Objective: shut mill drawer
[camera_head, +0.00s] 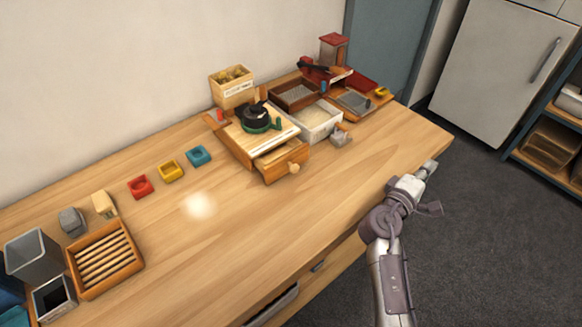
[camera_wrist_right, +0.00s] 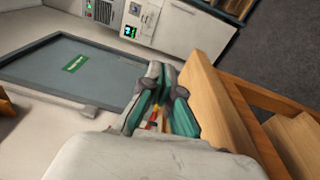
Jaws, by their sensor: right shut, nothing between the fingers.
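The wooden mill (camera_head: 243,142) stands on the bench, with a black and green grinding part on its top. Its drawer (camera_head: 284,165) sticks out at the front toward the bench's near edge. Part of the drawer's inside shows, and a round wooden knob (camera_head: 293,168) is on its front. My right gripper (camera_head: 430,166) is at the bench's right front edge, well to the right of the drawer and apart from it. It also shows in the right wrist view (camera_wrist_right: 163,82), shut and empty. The mill is not clearly visible there. My left gripper is not in view.
A white tray (camera_head: 333,127) and a small metal piece (camera_head: 340,138) stand right of the mill. Red, yellow and blue blocks (camera_head: 171,171) lie to its left. A slatted wooden tray (camera_head: 132,257) is at far left. The bench top (camera_head: 350,185) before the drawer is clear.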

